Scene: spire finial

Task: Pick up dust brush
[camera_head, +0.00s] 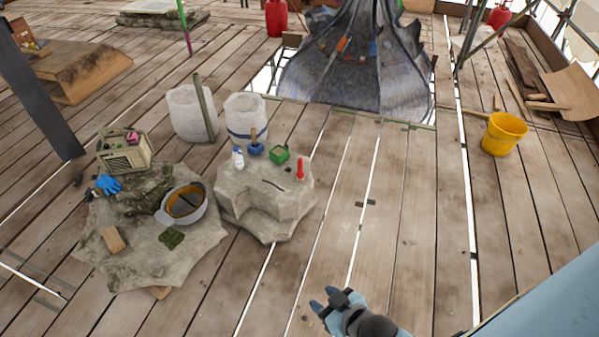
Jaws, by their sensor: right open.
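A small blue item with an upright brown handle, which looks like the dust brush (256,147), stands on top of a pale stone block (262,202) left of centre. It is between a white bottle with blue on it (238,157) and a green box (279,154). My right gripper (324,298) is at the bottom edge, in front of the block and to its right. It is open, with nothing seen between its fingers, and well apart from the brush. My left gripper is out of view.
A red item (300,168) stands on the block's right side. A yellow bucket (504,134) stands right. The planks between are mostly clear.

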